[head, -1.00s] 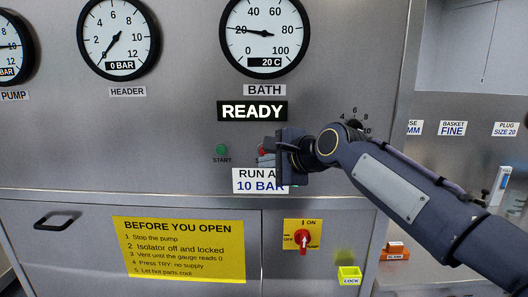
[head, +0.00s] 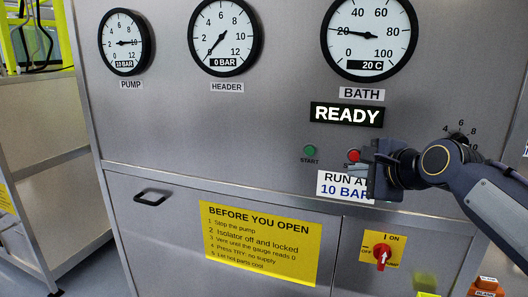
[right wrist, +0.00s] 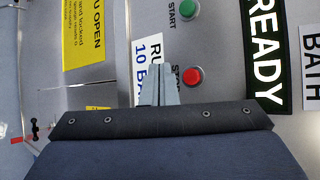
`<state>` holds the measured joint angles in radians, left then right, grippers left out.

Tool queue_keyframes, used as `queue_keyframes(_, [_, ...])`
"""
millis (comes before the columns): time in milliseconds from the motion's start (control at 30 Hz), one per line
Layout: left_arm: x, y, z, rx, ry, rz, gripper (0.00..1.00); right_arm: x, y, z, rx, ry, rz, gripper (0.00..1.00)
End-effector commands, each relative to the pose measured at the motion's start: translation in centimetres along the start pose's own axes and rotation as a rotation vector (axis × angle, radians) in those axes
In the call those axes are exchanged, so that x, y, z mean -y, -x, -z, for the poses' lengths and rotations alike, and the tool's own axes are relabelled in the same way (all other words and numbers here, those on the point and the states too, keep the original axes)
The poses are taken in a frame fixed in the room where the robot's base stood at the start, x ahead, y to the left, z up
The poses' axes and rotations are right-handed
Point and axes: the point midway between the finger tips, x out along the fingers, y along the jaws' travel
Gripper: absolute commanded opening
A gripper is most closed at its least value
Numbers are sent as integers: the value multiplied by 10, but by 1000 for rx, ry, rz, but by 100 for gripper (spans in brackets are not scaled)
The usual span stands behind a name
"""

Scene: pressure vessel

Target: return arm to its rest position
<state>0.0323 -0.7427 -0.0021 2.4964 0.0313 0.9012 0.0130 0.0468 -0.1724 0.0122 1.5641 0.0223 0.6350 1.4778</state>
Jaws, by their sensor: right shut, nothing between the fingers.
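My right arm comes in from the right in the head view. Its gripper (head: 367,158) is shut and empty, just right of the red stop button (head: 353,156) on the steel panel (head: 240,130). It partly covers the "RUN AT 10 BAR" label (head: 343,186). In the right wrist view the closed fingers (right wrist: 158,84) point at the panel beside the red button (right wrist: 193,76), and appear apart from it. The green start button (head: 309,150) is to the left. The display (head: 346,114) reads READY. My left gripper is not in view.
The pump gauge (head: 127,43), header gauge (head: 224,37) and bath gauge (head: 368,37) line the panel's top. A red isolator switch (head: 382,253) is below my gripper. A steel frame (head: 40,150) stands at the far left.

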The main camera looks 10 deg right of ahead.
Motion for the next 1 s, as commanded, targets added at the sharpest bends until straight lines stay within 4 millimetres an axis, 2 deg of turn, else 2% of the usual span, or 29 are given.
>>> queue_keyframes(67, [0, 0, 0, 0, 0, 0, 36, -11, 4, -1, 2, 42, -20, 0])
queue_keyframes(167, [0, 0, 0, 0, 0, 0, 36, -49, 15, -4, 16, 195, -85, 0])
queue_keyframes(267, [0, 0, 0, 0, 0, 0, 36, -112, 33, -10, 61, 441, -188, 0])
queue_keyframes(400, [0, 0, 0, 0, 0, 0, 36, -211, 61, -18, 182, 822, -326, 0])
queue_keyframes(500, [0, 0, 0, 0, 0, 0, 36, -274, 79, -23, 291, 1052, -395, 0])
queue_keyframes(600, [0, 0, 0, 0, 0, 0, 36, -323, 93, -28, 391, 1225, -436, 0])
queue_keyframes(700, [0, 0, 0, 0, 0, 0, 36, -354, 102, -30, 462, 1334, -455, 0])
queue_keyframes(767, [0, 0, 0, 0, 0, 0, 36, -365, 105, -31, 489, 1373, -460, 0])
queue_keyframes(1000, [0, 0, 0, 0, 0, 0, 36, -371, 106, -32, 507, 1400, -463, 0])
